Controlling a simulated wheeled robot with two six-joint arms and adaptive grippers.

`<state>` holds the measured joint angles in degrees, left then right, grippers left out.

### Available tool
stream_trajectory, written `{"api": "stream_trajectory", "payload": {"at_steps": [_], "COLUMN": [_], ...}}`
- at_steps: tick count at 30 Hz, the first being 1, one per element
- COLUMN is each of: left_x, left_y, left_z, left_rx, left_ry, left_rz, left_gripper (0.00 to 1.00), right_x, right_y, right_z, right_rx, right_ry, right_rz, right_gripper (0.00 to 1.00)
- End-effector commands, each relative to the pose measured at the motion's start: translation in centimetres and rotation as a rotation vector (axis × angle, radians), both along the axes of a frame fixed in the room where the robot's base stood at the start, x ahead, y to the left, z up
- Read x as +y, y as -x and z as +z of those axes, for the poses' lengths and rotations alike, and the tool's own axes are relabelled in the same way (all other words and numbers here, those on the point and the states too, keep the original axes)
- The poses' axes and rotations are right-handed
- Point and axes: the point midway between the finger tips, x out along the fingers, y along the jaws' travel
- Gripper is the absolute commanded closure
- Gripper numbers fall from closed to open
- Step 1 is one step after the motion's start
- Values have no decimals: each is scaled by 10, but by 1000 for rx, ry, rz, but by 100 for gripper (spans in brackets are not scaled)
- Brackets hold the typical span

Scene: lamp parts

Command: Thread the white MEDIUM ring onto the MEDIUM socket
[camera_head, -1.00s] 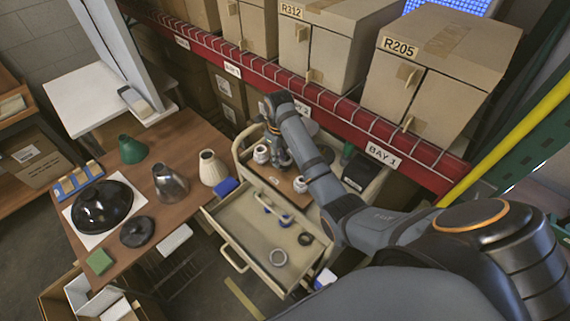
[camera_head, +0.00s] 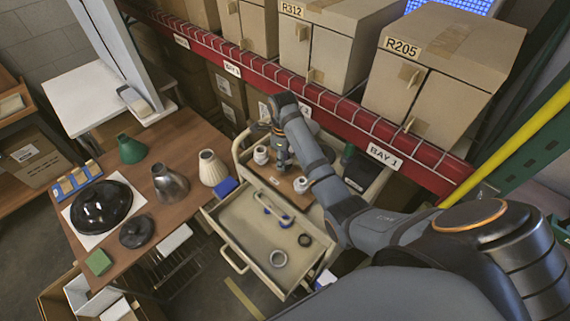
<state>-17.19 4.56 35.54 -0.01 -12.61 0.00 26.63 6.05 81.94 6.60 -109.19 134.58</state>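A pale ring (camera_head: 278,258) lies in the open cart drawer (camera_head: 236,222). Its size marking is too small to read. Two white socket-like parts stand on the brown board on the cart top, one at the left (camera_head: 261,155) and one nearer the front right (camera_head: 300,185). I cannot tell which is the medium socket. My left gripper is not in view.
The drawer also holds a black ring (camera_head: 305,240) and a blue-ended part (camera_head: 285,221). Lamp shades, including a green one (camera_head: 131,149) and a cream one (camera_head: 212,168), stand on the wooden table. A red shelf beam (camera_head: 330,104) runs behind the cart.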

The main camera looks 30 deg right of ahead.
Motion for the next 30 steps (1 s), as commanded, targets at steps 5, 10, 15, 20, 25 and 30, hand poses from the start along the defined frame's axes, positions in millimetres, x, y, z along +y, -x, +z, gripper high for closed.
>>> {"api": "stream_trajectory", "payload": {"at_steps": [5,10,15,20,25,30], "left_x": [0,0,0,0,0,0], "left_y": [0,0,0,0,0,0], "left_z": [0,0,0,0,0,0], "left_rx": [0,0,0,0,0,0], "left_ry": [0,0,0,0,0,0], "left_rz": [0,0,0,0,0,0], "left_gripper": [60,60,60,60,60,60], "right_x": [-3,-6,-14,-17,-19,-27], "right_y": [4,5,8,9,9,7], "right_z": [-2,-2,-1,-1,-1,-1], "right_rx": [8,7,6,6,5,4], "right_ry": [0,2,2,2,3,4], "right_rz": [137,244,573,729,797,1118], "right_gripper": [76,76,76,76,76,76]}}
